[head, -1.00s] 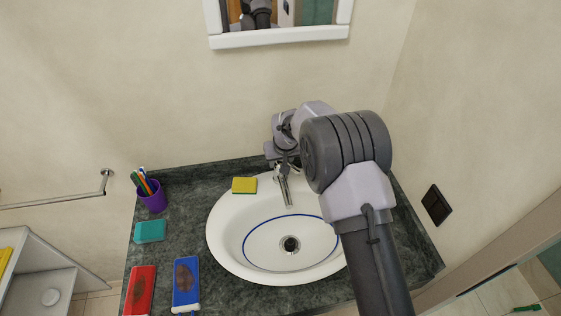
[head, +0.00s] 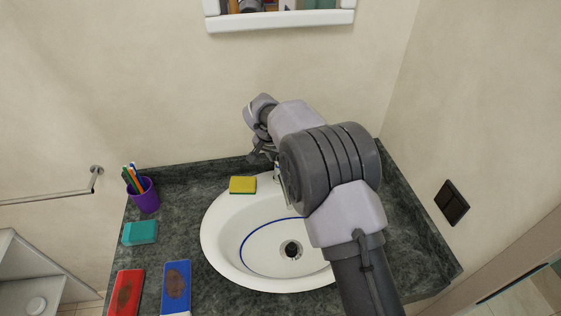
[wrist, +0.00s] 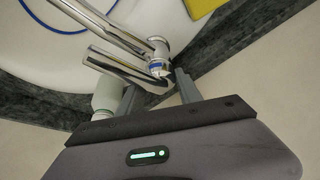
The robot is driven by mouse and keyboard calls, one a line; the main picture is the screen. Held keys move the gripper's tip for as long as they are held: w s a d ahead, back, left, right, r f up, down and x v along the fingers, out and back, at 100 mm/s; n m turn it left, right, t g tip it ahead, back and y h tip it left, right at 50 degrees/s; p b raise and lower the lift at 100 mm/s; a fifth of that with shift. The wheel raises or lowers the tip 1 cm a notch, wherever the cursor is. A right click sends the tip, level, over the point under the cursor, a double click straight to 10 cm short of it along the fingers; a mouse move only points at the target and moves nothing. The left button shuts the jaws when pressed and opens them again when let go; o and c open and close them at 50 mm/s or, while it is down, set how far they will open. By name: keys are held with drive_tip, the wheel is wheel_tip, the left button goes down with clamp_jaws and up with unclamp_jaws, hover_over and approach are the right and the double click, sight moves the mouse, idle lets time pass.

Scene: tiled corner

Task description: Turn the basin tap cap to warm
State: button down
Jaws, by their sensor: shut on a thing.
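The chrome basin tap (wrist: 120,36) shows in the wrist view, with its spout running to the upper left over the basin. Its cap (wrist: 128,68), with a lever and a small blue mark, lies between the fingers of my gripper (wrist: 156,82). The gripper is shut on the cap. In the head view my gripper (head: 264,156) is at the back of the basin (head: 222,240), and my arm hides most of the tap.
A yellow sponge (head: 243,185) lies left of the tap. A purple cup (head: 145,196) with brushes, a teal block (head: 140,232), a red item (head: 125,292) and a blue item (head: 177,287) stand on the left of the dark counter. A mirror (head: 280,20) hangs above.

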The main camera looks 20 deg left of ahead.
drive_tip(key=shift+s+f, duration=0.1)
drive_tip(key=shift+f, duration=0.05)
idle(0.4)
drive_tip(key=c, duration=0.8)
unclamp_jaws()
drive_tip(key=shift+c, duration=0.2)
drive_tip(key=shift+r, duration=0.45)
drive_tip(key=p+v, duration=0.2)
drive_tip(key=v, duration=1.4)
drive_tip(key=shift+a+r, duration=0.25)
drive_tip(key=shift+r, duration=0.1)
drive_tip(key=shift+s, duration=0.15)
